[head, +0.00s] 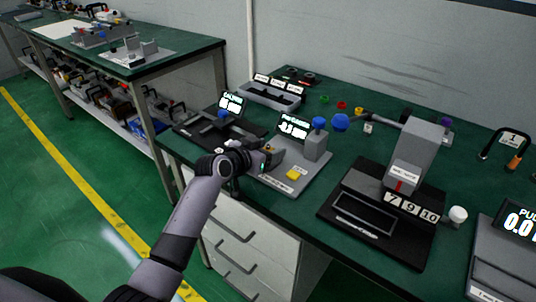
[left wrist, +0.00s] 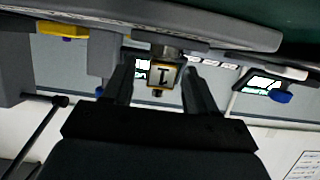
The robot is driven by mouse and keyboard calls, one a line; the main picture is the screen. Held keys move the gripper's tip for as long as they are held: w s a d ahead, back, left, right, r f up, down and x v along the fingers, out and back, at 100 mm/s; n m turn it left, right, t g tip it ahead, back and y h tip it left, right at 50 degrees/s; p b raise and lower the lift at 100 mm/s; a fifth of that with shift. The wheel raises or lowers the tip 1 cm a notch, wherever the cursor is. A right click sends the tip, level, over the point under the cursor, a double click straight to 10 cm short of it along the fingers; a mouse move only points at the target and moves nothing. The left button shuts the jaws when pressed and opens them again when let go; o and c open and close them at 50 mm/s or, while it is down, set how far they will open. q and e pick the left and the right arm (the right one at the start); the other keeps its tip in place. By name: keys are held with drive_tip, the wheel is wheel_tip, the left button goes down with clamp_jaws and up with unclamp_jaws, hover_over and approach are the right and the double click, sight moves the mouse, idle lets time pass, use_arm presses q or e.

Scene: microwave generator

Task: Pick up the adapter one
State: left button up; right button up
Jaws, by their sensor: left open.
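The adapter one (left wrist: 161,77) is a small dark block with a yellow-edged label reading 1. In the left wrist view, which is upside down, it sits against a grey mount on the grey base plate (left wrist: 240,35). My left gripper (head: 272,158) is open over the left side of this station in the head view. In the left wrist view its two fingers (left wrist: 160,88) stand on either side of the adapter, with a gap visible at each side. In the head view the adapter is mostly hidden by the gripper. My right gripper is not in view.
A yellow block (head: 296,174) and a grey post with a blue knob (head: 319,123) stand close to the gripper's right. A lit display (head: 294,127) is behind it. A black station with a blue knob (head: 222,114) is left, and a grey press (head: 415,150) right.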

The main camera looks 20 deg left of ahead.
use_arm(q)
drive_tip(key=c, duration=1)
clamp_jaws()
drive_tip(key=shift+r, duration=0.1)
